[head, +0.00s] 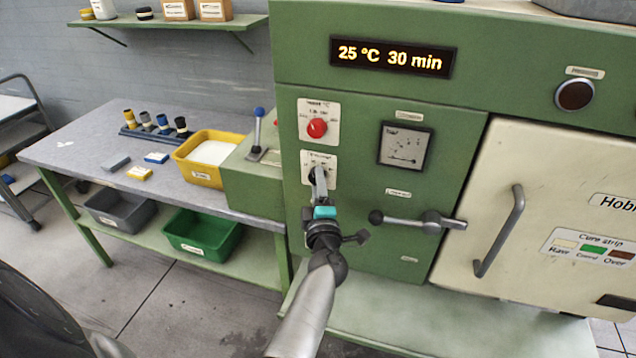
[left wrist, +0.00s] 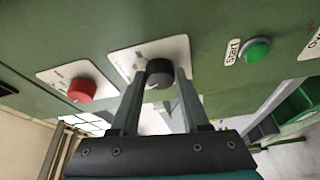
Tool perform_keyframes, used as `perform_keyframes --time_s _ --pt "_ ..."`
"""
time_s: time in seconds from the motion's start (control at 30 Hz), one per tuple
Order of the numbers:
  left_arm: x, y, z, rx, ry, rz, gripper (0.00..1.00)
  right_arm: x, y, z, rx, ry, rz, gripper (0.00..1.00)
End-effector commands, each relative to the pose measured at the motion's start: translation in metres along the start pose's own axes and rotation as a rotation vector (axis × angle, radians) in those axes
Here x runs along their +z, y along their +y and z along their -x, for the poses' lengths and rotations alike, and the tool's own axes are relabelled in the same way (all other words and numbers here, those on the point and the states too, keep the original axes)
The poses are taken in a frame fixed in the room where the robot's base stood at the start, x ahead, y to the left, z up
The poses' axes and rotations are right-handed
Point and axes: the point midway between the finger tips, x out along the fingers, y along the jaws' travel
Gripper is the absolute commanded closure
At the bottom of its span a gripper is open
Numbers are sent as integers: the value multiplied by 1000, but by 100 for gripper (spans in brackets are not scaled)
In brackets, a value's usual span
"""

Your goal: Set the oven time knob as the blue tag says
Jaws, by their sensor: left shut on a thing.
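The oven's time knob (left wrist: 158,70) is black and sits on a white dial plate (head: 320,160) below the red temperature knob (head: 317,127). My left gripper (head: 318,183) is shut on the time knob, with one finger on each side of it in the left wrist view (left wrist: 160,82). The pointer and dial marks are too small or covered to read. The oven display (head: 392,57) reads 25 °C 30 min. A small blue and white piece (head: 157,157) lies on the side table; I cannot read it or tell whether it is the blue tag. My right gripper is not in view.
A lever handle (head: 415,221) sticks out to the right of my left gripper, under a gauge (head: 404,147). The cream oven door (head: 560,170) is shut. A blue-topped lever (head: 257,130) stands at left. A green start button (left wrist: 257,49) shows in the wrist view.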

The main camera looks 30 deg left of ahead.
Motion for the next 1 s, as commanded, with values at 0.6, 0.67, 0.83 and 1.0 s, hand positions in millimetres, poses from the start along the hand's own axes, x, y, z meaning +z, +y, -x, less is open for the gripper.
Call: perform_keyframes --time_s 0.6,0.67,0.83,1.0 --pt "0 0 0 0 0 -1 25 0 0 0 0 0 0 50" --pt "0 0 0 0 0 -1 25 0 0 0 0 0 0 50" --pt "0 -1 0 10 0 -21 25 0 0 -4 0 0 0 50" --pt "0 -5 0 50 -1 -116 25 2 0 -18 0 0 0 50"
